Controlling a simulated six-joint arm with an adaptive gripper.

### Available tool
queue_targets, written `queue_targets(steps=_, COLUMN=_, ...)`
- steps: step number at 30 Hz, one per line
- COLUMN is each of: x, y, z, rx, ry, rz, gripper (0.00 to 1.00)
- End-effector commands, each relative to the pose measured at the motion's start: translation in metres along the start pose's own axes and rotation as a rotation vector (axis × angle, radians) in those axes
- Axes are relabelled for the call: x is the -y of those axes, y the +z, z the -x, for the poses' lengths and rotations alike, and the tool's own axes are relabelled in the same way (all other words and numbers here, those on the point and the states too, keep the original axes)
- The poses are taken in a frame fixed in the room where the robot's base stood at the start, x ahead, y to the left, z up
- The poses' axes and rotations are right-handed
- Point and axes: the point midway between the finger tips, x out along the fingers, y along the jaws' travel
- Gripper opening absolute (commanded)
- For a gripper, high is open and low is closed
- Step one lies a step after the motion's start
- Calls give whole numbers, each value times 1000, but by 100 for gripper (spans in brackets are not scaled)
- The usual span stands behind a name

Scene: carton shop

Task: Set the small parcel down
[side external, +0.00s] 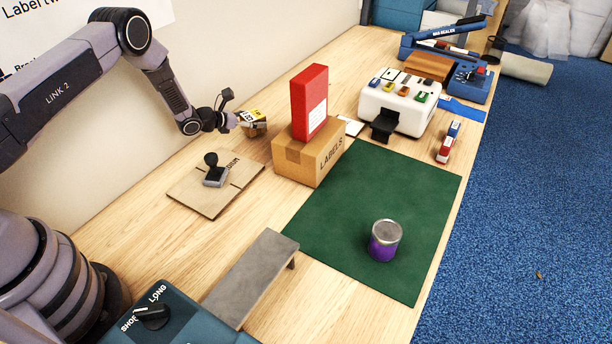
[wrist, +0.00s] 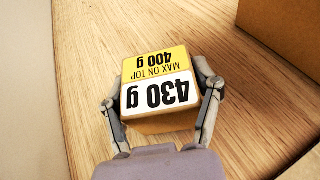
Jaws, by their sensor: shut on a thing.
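In the side external view the parcel (side external: 253,122) is at the end of my gripper (side external: 240,120), left of the cardboard box marked LABELS (side external: 304,164). Bare wooden bench shows around the parcel. I cannot tell whether its underside touches the bench.
A red box (side external: 309,102) stands upright on the LABELS box. A flat carton (side external: 240,187) with a hand stamp (side external: 214,172) lies in front. A green mat (side external: 345,235) holds a purple tin (side external: 384,241). A white label machine (side external: 398,104) stands to the right.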

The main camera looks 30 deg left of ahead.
Motion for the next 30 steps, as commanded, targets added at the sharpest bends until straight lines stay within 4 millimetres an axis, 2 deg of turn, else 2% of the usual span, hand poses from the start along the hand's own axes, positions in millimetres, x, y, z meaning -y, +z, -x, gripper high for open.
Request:
queue_targets(steps=3, x=-1, y=-8, z=-4, rx=5, ry=1, rz=-2, gripper=23)
queue_targets(steps=14, x=-1, y=-11, z=-5, rx=5, ry=1, rz=-2, gripper=23)
queue_targets(steps=15, x=0, y=-12, z=-5, rx=2, ry=1, rz=-1, gripper=67)
queue_targets(steps=21, x=0, y=-12, z=-5, rx=2, ry=1, rz=-1, gripper=93)
queue_targets(steps=30, x=0, y=-11, z=-5, rx=2, ry=1, rz=-1, gripper=93)
